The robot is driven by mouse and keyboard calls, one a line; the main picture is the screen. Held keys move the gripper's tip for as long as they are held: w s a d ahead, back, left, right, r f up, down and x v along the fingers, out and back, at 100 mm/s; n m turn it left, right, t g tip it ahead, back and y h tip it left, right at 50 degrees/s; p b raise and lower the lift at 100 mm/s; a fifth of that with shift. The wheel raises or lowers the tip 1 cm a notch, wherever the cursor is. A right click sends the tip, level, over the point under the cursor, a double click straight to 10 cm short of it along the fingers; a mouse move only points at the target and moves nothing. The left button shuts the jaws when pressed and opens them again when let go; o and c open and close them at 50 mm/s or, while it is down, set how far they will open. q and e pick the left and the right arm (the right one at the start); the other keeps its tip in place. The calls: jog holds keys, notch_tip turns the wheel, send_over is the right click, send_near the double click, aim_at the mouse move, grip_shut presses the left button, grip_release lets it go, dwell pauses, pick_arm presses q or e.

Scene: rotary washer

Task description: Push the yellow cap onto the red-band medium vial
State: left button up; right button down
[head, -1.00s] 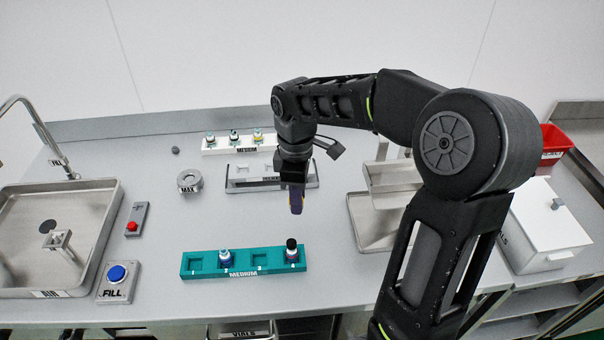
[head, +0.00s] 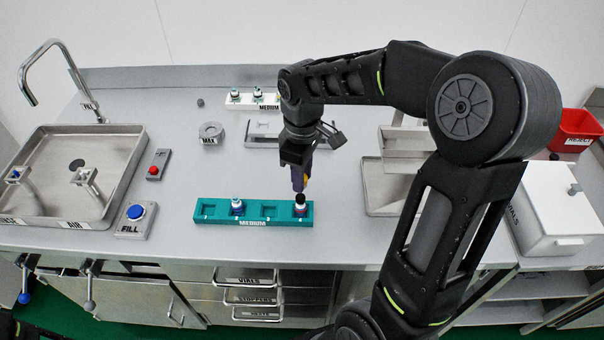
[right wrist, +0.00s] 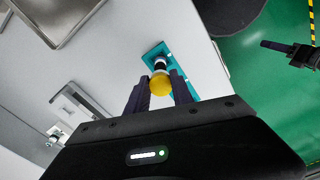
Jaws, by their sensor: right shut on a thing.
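The yellow cap (right wrist: 160,84) is held between the dark fingers of my right gripper (right wrist: 160,90). In the head view my right gripper (head: 300,182) points down just above the right end of the teal rack (head: 222,216). A black-topped vial (head: 300,206) with a reddish band stands upright there, below the fingers. In the right wrist view this vial (right wrist: 160,62) shows just beyond the cap; I cannot tell whether they touch. A dark gripper at the right edge of the right wrist view looks like my left gripper (right wrist: 275,46); its jaws are unclear.
Another vial (head: 237,206) with a blue band stands in the rack's second slot. A white rack (head: 240,103) with capped vials stands behind. A sink (head: 120,160) and FILL button (head: 136,212) are at left, a white box (head: 550,205) at right.

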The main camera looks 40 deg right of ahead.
aim_at(302, 197)
jog(key=shift+f+b, duration=2.1)
jog(key=shift+f, duration=0.8)
jog(key=shift+r, duration=0.15)
jog(key=shift+r+p, duration=0.25)
jog(key=shift+p, duration=0.1)
jog(key=shift+f+b, duration=0.65)
jog(key=shift+f, duration=0.25)
jog(key=c, duration=1)
grip_release()
jog(key=shift+c, duration=0.2)
jog(key=shift+r, duration=0.15)
notch_tip(302, 197, up, 8)
jog(key=shift+f+b, duration=0.2)
jog(key=shift+b, duration=0.25)
